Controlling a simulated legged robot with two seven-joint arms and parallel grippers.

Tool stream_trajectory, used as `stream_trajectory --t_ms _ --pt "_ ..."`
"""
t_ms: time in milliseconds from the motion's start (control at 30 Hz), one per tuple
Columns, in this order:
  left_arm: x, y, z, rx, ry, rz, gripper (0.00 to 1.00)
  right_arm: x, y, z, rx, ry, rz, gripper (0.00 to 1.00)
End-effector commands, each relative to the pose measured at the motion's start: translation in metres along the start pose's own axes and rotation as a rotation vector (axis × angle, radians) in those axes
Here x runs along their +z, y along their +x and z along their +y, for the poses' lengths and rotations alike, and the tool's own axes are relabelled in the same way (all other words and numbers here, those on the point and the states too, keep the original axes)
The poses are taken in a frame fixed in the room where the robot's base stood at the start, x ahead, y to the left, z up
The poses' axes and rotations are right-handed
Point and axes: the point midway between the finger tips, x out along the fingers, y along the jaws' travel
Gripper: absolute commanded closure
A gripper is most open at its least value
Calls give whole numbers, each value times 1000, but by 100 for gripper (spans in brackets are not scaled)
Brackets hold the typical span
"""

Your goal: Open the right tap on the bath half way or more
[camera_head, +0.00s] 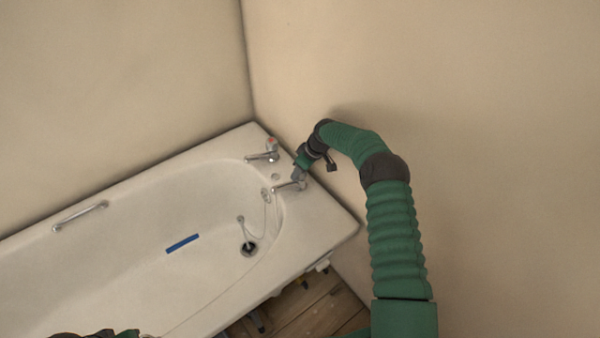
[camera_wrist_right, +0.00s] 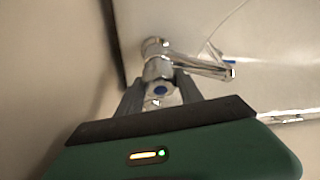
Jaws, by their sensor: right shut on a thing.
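The white bath (camera_head: 140,225) stands in the corner with two chrome taps on its end rim. The right tap (camera_head: 287,186) is the nearer one, and in the right wrist view its chrome body and spout (camera_wrist_right: 190,66) lie just ahead of the jaws. My right gripper (camera_head: 299,174) is at the top of this tap. In the right wrist view its fingers (camera_wrist_right: 160,95) are shut on the tap's handle (camera_wrist_right: 161,91), which has a blue mark. No water shows at the spout. The other tap (camera_head: 264,155) is farther back, clear of the gripper.
Beige walls meet behind the bath, and the right wall is close to my right arm. A grab handle (camera_head: 80,215) is on the far rim. Wooden floorboards (camera_head: 300,308) show below. A dark and green part, probably my left arm, shows at the bottom left edge.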

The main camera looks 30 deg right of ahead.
Motion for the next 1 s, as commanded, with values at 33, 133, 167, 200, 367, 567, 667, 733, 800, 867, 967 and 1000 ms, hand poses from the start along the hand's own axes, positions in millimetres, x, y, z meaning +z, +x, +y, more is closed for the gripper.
stream_trajectory --t_ms 33,133,167,200,367,567,667,733,800,867,967,1000 --pt "1 5 0 0 0 0 64 1 2 2 -8 -23 2 97" --pt "2 9 0 0 0 0 64 1 1 3 -28 -75 2 97" --pt "2 10 0 0 0 0 64 1 1 2 -35 -89 1 97" --pt "3 11 0 0 0 0 64 1 1 3 -41 -104 1 97" --pt "3 14 0 0 0 0 64 1 0 2 -59 -150 0 97" --pt "4 16 0 0 0 0 64 0 -1 3 -67 -173 0 97" --pt "4 15 0 0 0 0 64 0 -1 3 -68 -175 -1 97" --pt "4 15 0 0 0 0 64 0 -1 3 -68 -175 -1 97" --pt "4 15 0 0 0 0 64 0 -1 3 -67 -175 -1 97" --pt "4 15 0 0 0 0 64 0 -1 3 -67 -175 -1 97" --pt "4 15 0 0 0 0 64 0 -1 3 -67 -174 -1 50" --pt "4 15 0 0 0 0 64 0 -1 3 -67 -174 -1 45"
